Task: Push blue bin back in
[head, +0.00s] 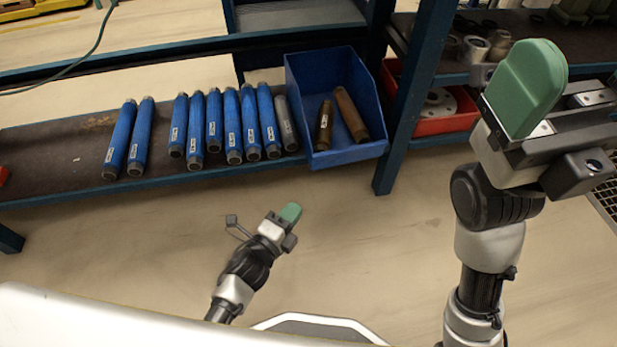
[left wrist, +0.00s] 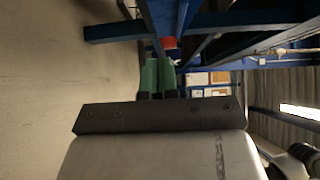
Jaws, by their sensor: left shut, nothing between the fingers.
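The blue bin (head: 353,155) stands on the low shelf at its right end in the head view, beside a blue post. Its front juts out past the shelf's front edge. Two worn cylinders, one olive (head: 324,127) and one brown (head: 350,114), lie inside it. My left gripper (head: 290,213) is in front of and below the bin, apart from it, over open floor. Its green fingers are together and empty; they also show in the left wrist view (left wrist: 158,76). My right gripper (head: 525,90) is raised at the upper right, away from the bin; its finger gap is hidden.
Several blue cylinders (head: 214,120) and a grey one (head: 285,122) lie on the shelf (head: 60,165) left of the bin. A blue post (head: 408,110) stands right of the bin, with a red bin (head: 445,125) beyond. The floor in front is clear.

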